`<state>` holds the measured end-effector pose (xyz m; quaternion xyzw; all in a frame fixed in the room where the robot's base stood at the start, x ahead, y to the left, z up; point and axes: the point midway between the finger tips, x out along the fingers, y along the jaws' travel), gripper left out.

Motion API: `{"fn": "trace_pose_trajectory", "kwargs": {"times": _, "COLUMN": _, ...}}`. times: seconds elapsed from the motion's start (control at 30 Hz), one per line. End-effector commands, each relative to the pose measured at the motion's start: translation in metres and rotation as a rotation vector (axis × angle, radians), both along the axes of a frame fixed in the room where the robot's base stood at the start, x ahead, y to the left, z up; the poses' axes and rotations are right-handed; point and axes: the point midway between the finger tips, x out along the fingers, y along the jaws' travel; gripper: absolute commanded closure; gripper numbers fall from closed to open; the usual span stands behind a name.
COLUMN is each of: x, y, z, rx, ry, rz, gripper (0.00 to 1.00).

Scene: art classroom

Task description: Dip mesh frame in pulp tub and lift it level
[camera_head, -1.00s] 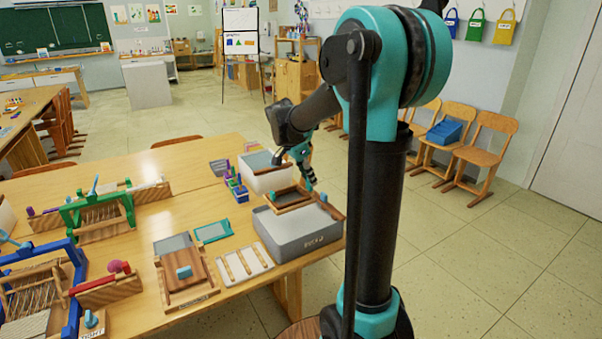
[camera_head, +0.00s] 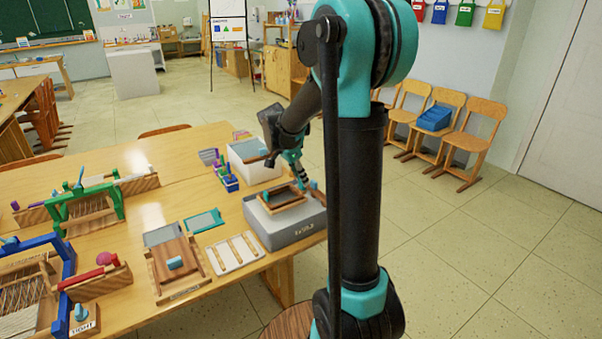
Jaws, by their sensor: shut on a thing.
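The mesh frame (camera_head: 269,208), a small wood-rimmed rectangle, is over the grey pulp tub (camera_head: 290,236) near the table's right end. It looks roughly level, near the tub's rim; I cannot tell if its underside touches the pulp. My gripper (camera_head: 304,188) is shut on the frame's right side. The teal wrist above it comes down from behind the frame. The fingertips are small and partly hidden. Some pale pulp surface (camera_head: 303,213) shows in front of the frame.
A white bin (camera_head: 258,173) stands behind the tub. A white slatted rack (camera_head: 235,253), a teal screen (camera_head: 203,221) and a wooden press board (camera_head: 176,265) lie to the left. Looms (camera_head: 85,215) fill the table's left. Chairs (camera_head: 470,140) line the right wall; the floor between is open.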

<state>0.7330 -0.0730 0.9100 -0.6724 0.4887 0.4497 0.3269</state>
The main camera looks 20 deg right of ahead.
Motion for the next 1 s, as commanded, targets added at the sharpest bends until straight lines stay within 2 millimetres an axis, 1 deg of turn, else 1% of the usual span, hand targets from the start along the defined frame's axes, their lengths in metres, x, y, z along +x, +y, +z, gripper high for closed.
{"fn": "trace_pose_trajectory", "kwargs": {"times": 1.0, "x": 0.0, "y": 0.0, "z": -0.063, "rx": 0.0, "ry": 0.0, "rz": 0.0, "gripper": 1.0}}
